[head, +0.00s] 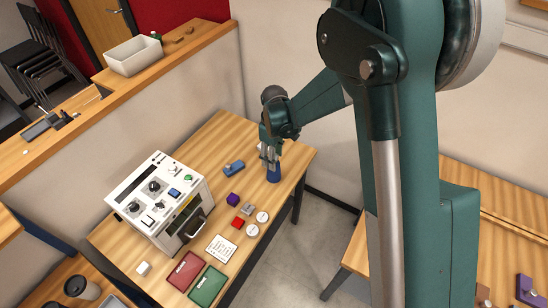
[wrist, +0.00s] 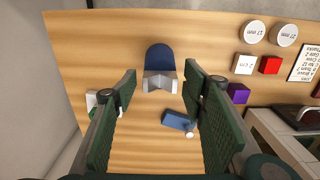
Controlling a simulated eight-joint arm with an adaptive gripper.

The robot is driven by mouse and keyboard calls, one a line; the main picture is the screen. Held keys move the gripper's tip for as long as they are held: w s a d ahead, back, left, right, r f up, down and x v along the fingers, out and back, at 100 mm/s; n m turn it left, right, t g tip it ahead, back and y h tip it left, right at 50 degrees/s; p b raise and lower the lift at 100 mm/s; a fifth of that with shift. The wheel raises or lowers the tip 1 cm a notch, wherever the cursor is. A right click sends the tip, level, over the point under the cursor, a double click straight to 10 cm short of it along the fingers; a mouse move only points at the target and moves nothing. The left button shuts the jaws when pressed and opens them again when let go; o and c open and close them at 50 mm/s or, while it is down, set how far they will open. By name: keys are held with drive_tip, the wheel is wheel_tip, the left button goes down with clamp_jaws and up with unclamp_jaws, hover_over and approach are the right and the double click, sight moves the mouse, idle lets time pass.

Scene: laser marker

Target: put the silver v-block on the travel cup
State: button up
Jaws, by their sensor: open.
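The navy travel cup (head: 274,176) stands near the far right corner of the table, directly under my gripper (head: 269,152). In the wrist view the cup (wrist: 159,56) shows as a dark blue rounded shape. The silver v-block (wrist: 160,83) appears to rest on the cup's top, with its notch visible. My gripper (wrist: 160,105) is open, its green-padded fingers on either side of the v-block with a gap on both sides. In the head view the fingers partly cover the v-block, so its exact contact with the cup is hard to see.
A blue clamp-like part (head: 234,168) lies left of the cup. The white machine (head: 160,200) stands at left. Bare wood surrounds the cup.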

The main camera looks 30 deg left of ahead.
wheel_tip(320, 180, up, 12)
idle(0.7)
drive_tip(key=shift+r, duration=0.1)
idle(0.5)
drive_tip(key=shift+w, duration=0.1)
drive_tip(key=d+r+m+t, duration=0.1)
drive_tip(key=d+r+m, duration=0.2)
drive_tip(key=d+r, duration=0.55)
drive_tip(key=w+d+r+m+t+y, duration=0.15)
drive_tip(key=d+r, duration=0.25)
drive_tip(key=d, duration=0.9)
drive_tip(key=s+d+r+m, duration=0.1)
drive_tip(key=d+r+m, duration=0.4)
drive_tip(key=d, duration=0.6)
drive_tip(key=s+d+m+t, duration=0.1)
drive_tip(key=s+d+m, duration=0.1)
drive_tip(key=s+d, duration=0.3)
drive_tip(key=s+d+r+m+t+h, duration=0.1)
drive_tip(key=s+d, duration=0.5)
drive_tip(key=d, duration=0.7)
drive_tip(key=s+d+m+t, duration=0.2)
drive_tip(key=s+d+m, duration=0.3)
drive_tip(key=d, duration=0.4)
drive_tip(key=shift+s+d+r+t, duration=0.2)
drive_tip(key=shift+s+r+t, duration=0.15)
drive_tip(key=shift+s+r, duration=0.1)
